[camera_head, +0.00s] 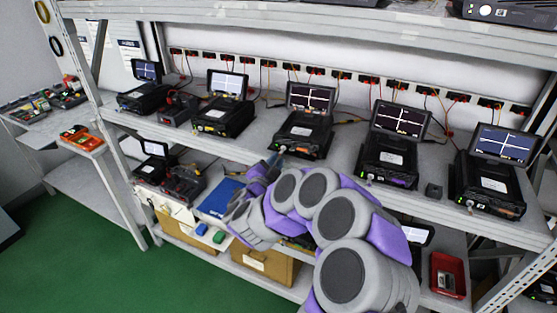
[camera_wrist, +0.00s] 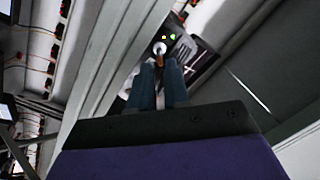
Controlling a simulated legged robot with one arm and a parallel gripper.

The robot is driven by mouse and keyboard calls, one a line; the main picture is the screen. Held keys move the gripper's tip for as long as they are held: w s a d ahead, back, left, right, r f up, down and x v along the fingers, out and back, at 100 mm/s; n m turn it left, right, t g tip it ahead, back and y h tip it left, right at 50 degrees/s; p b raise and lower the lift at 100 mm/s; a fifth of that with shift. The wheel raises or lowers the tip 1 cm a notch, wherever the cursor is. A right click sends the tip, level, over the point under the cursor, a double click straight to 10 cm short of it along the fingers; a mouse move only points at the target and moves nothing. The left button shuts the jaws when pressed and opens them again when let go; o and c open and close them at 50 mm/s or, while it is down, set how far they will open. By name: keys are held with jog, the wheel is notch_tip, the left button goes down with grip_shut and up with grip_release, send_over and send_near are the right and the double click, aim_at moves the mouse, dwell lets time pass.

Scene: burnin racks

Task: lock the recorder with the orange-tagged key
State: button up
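The recorder (camera_head: 302,134) at my gripper is the middle black unit on the shelf, with its screen (camera_head: 311,97) raised and lit. In the wrist view its front (camera_wrist: 178,48) shows green and yellow lights and a round, pale lock (camera_wrist: 159,47). My gripper (camera_head: 277,158) is at the lower left of this recorder's front. In the wrist view the blue fingers of my gripper (camera_wrist: 159,72) are close together on a small, brownish thing, seemingly the key (camera_wrist: 160,61), in line with the lock. The fingers hide most of it; no orange tag shows clearly. I cannot tell whether it is inside the lock.
Similar recorders stand left (camera_head: 223,115) and right (camera_head: 388,160) on the same shelf (camera_head: 340,166). A lower shelf holds a blue folder (camera_head: 221,198) and a red tray (camera_head: 447,275). A side bench (camera_head: 83,152) stands left. The green floor (camera_head: 90,265) is clear.

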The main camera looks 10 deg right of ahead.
aim_at(284, 150)
jog(key=shift+x, duration=1.45)
grip_shut()
